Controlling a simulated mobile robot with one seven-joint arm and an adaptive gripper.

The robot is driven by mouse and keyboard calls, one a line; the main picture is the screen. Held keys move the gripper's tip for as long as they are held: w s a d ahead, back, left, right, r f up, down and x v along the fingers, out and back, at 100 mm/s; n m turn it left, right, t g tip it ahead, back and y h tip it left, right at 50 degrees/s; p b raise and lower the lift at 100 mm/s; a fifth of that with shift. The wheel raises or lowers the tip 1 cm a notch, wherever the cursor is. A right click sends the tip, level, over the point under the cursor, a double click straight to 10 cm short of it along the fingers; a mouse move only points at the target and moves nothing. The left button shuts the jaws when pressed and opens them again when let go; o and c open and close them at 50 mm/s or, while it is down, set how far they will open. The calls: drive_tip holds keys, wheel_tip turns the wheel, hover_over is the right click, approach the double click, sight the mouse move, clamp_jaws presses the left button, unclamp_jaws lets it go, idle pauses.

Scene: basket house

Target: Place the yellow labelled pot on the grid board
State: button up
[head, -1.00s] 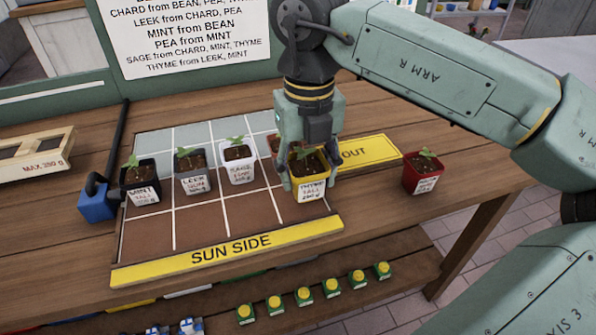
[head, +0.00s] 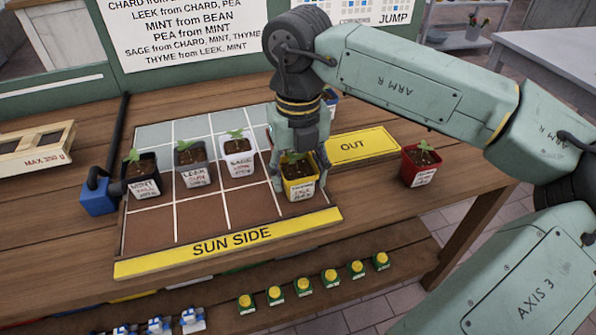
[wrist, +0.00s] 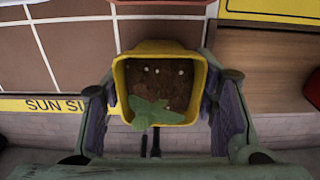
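The yellow labelled pot (head: 300,186), with a green seedling and a white label, is over the right column of the grid board (head: 160,232), near the SUN SIDE strip. My gripper (head: 302,178) comes down over it, one finger on each side. In the wrist view the yellow pot (wrist: 160,62) sits between my fingers (wrist: 160,100), and the pads appear to press its sides. I cannot tell whether its base rests on the board or is slightly above it.
A black MINT pot (head: 143,182), a grey LEEK pot (head: 194,172) and a white SAGE pot (head: 240,167) stand along the board. A red pot (head: 420,168) stands right of the yellow OUT mat (head: 352,146). The front row left of the yellow pot is clear.

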sight(298, 166)
drive_tip(key=o, duration=0.3)
drive_tip(key=shift+o, duration=0.2)
wheel_tip(298, 166, up, 12)
drive_tip(key=shift+r, duration=0.2)
